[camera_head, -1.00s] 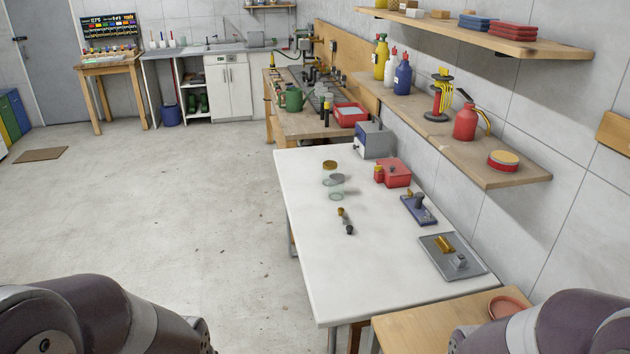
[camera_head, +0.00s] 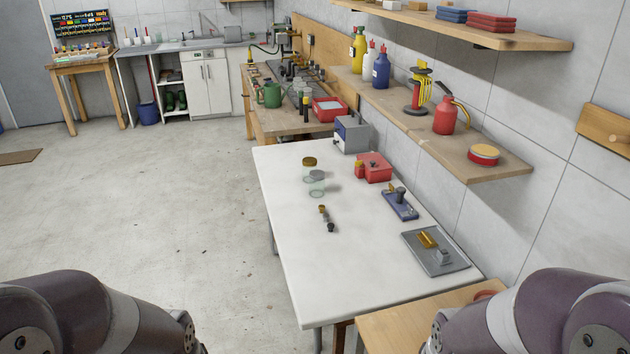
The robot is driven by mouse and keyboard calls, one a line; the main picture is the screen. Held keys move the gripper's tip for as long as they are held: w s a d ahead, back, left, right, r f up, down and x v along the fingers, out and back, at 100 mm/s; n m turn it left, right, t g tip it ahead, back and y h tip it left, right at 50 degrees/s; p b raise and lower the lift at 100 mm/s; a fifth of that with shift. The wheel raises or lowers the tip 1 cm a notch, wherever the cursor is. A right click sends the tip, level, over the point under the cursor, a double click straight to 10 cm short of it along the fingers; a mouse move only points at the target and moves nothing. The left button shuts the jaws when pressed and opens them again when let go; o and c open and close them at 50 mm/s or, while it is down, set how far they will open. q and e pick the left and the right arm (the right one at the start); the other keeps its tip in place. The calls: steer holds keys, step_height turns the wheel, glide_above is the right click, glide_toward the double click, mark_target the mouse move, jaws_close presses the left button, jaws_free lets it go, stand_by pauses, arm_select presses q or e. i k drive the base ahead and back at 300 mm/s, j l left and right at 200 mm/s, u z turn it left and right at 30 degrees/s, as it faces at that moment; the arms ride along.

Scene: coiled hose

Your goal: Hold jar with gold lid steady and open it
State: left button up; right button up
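The jar with the gold lid (camera_head: 309,164) stands upright towards the far left part of the white table (camera_head: 290,250). Its body is clear glass and its lid is closed on top. A second clear jar (camera_head: 317,187) with a grey lid stands just in front of it and overlaps its lower part. Parts of my two arms show at the bottom left and bottom right corners, well short of the jars. Neither gripper shows in the view.
Small dark and brass fittings (camera_head: 328,220) lie in front of the jars. A red box (camera_head: 374,168), a blue fixture (camera_head: 400,204) and a grey tray (camera_head: 436,252) line the right side. A wooden shelf (camera_head: 440,130) runs along the wall. The table's front left is clear.

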mark_target(306, 171)
steer(key=k, duration=0.2)
steer(key=k+z, duration=0.4)
steer(key=k+l+z, duration=0.2)
steer(key=z, duration=0.2)
steer(key=k+l+z, duration=0.4)
steer(key=i+j+z, duration=0.2)
steer(key=j, duration=0.35)
steer(key=i+j+z, duration=0.15)
steer(key=j, duration=0.4)
steer(key=i+j+z, duration=0.2)
steer(key=j, duration=0.45)
steer(key=i+j+z, duration=0.2)
steer(key=j, duration=0.4)
steer(key=j+z, duration=0.2)
steer(key=j, duration=0.4)
steer(key=i+j, duration=0.1)
steer(key=j, duration=1.5)
steer(key=i+j, duration=0.15)
steer(key=j, duration=0.6)
steer(key=i+j, duration=0.1)
steer(key=j, duration=0.7)
steer(key=i+j, duration=0.1)
steer(key=j, duration=1.5)
steer(key=i, duration=0.05)
